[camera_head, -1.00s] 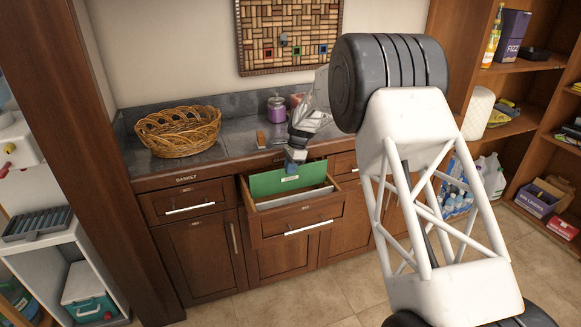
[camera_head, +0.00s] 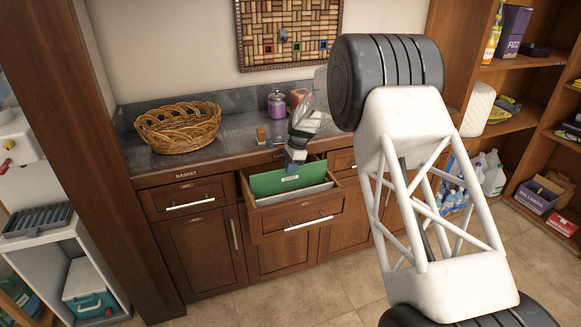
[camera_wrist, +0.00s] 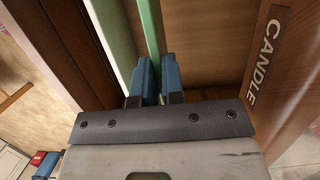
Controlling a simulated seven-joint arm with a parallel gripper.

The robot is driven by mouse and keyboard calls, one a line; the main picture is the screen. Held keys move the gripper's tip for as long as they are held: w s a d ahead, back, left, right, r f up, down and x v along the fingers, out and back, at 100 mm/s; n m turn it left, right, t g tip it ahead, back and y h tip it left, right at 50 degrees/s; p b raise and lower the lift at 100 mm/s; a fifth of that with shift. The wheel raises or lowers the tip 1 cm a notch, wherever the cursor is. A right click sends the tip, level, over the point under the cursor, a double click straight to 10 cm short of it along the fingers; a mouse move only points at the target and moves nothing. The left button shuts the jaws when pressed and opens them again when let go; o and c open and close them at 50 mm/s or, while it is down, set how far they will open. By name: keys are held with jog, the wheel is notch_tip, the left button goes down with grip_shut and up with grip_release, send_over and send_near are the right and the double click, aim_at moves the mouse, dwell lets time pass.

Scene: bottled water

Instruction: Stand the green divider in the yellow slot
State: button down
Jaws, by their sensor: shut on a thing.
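The green divider (camera_head: 280,181) stands upright inside the open drawer (camera_head: 300,215) in the head view, with a small white label on its face. My gripper (camera_head: 294,166) is above the drawer, shut on the top edge of the divider. In the wrist view the green divider (camera_wrist: 150,35) runs between the two blue fingers of my gripper (camera_wrist: 157,80). The divider's lower edge is hidden by the drawer front. No yellow slot can be made out in either view.
A pale divider (camera_head: 300,195) stands in the drawer in front of the green one. A "CANDLE" label (camera_wrist: 264,52) is near the fingers.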

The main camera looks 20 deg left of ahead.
aim_at(291, 179)
jog(key=shift+f, duration=3)
dwell(0.4)
jog(key=c, duration=1.1)
grip_release()
jog(key=shift+c, duration=0.2)
jog(key=shift+r, duration=0.1)
jog(key=shift+v, duration=3.85)
jog(key=shift+d, duration=0.1)
